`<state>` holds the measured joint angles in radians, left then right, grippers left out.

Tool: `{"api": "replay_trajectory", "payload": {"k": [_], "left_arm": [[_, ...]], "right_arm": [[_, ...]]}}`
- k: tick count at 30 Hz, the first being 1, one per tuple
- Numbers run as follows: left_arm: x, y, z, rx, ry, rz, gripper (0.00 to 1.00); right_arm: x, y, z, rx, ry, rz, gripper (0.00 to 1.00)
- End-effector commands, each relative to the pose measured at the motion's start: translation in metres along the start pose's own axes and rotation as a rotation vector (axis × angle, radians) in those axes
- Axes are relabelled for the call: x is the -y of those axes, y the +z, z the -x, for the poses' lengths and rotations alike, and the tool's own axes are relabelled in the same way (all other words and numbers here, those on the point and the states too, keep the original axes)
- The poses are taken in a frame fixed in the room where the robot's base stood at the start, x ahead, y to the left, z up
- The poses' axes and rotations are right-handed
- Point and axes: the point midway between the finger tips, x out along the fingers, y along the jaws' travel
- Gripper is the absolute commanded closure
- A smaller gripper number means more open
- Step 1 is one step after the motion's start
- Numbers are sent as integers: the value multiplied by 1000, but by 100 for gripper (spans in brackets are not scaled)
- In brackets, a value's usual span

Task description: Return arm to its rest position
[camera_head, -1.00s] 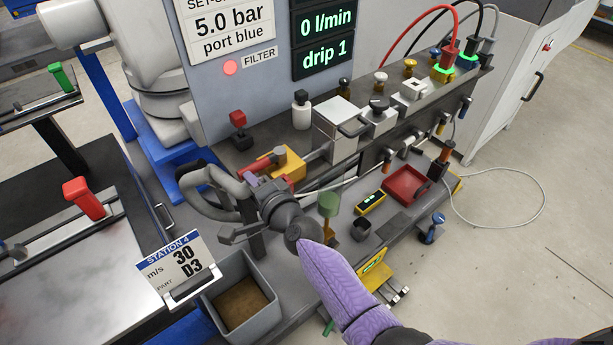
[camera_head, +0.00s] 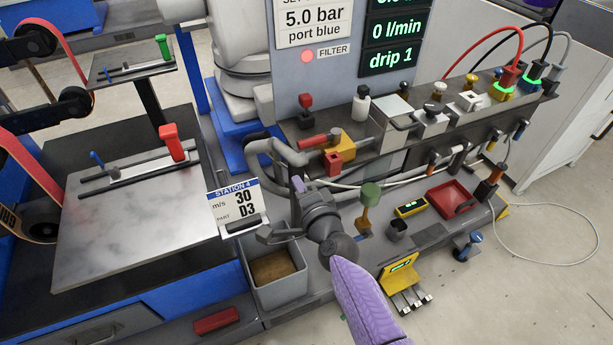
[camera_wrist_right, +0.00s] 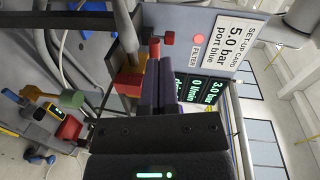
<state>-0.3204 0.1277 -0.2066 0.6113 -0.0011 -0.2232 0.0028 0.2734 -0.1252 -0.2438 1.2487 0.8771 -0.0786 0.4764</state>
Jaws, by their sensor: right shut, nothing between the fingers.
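My right arm (camera_head: 365,300) with its purple sleeve comes in from the bottom of the head view. My right gripper (camera_head: 298,185) is shut and empty. It hangs over the near part of the bench, just below and left of the yellow block (camera_head: 340,148) with the red handle. In the right wrist view its purple fingers (camera_wrist_right: 156,85) lie side by side, with the yellow block (camera_wrist_right: 130,82) beside them. My left gripper is not in view.
A grey bin (camera_head: 278,290) with a brown bottom stands below the gripper. A station card (camera_head: 235,210) is left of it. A pipe loop (camera_head: 262,147) rises behind.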

Motion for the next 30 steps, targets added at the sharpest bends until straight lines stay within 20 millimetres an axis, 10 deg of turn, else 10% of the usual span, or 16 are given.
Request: {"api": "replay_trajectory", "payload": {"k": [7, 21, 30], "left_arm": [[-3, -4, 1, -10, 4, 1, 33], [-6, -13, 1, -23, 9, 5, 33], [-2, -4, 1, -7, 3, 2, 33]], "right_arm": [[-9, 9, 16, 71, 38, 97, 100], [-92, 10, 235, 684, 668, 982, 100], [-103, -15, 321, 870, 966, 1147, 100]]}}
